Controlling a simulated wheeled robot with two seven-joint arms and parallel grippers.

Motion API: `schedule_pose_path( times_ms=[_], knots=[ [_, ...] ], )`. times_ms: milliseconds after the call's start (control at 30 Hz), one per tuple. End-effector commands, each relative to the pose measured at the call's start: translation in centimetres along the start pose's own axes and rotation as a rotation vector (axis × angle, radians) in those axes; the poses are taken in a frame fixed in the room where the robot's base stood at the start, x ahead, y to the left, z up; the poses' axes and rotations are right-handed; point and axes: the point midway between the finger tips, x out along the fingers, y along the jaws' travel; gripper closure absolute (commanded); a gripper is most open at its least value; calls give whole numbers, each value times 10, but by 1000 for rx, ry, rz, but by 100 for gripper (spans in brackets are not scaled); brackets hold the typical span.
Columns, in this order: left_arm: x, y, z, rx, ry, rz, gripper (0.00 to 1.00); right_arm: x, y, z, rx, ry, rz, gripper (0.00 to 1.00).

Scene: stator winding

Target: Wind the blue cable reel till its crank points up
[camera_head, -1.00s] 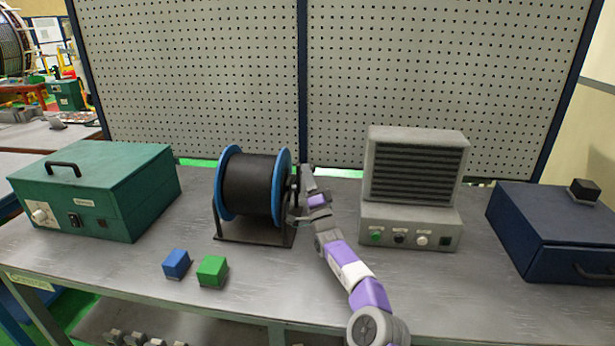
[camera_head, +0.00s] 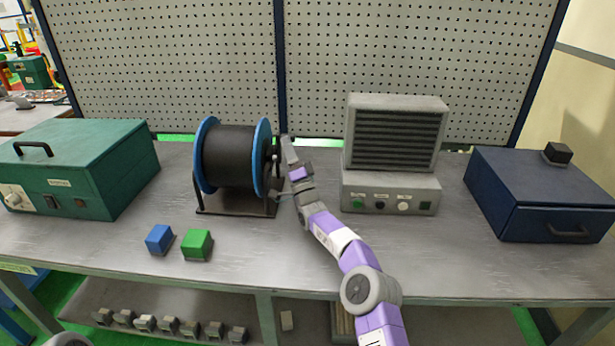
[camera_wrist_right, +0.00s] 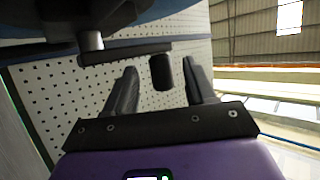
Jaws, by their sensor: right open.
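The cable reel (camera_head: 229,156) has blue flanges and a black wound drum, and stands on a dark frame on the bench. Its crank is on the right side, small and partly hidden by my gripper in the head view. My right gripper (camera_head: 284,172) is open beside that side. In the right wrist view, the dark crank handle (camera_wrist_right: 161,72) shows between the two spread fingers of my right gripper (camera_wrist_right: 160,88), with a gap to each. The crank arm (camera_wrist_right: 122,53) runs from the shaft to the handle. Which way the crank points is hard to tell. My left gripper is out of view.
A green box (camera_head: 85,160) stands left of the reel, a grey vented unit (camera_head: 393,150) right of it, and a navy case (camera_head: 540,195) farther right. A blue cube (camera_head: 159,239) and a green cube (camera_head: 197,245) lie in front. A pegboard (camera_head: 165,70) stands behind.

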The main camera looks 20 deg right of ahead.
Motion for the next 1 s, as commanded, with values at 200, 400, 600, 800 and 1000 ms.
schedule_pose_path(
  times_ms=[200, 400, 600, 800, 1000],
  knots=[
    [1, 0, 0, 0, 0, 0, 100, -19, -1, 0, 1, -2, 3, 45],
    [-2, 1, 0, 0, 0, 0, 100, -40, -5, -1, -1, -1, 1, 45],
    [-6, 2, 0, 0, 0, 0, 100, -56, -18, -6, 0, -1, 2, 45],
    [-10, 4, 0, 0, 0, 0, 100, -76, -34, -12, 0, -1, 2, 45],
    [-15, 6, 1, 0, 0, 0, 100, -98, -52, -19, 0, -1, 2, 45]
  ],
)
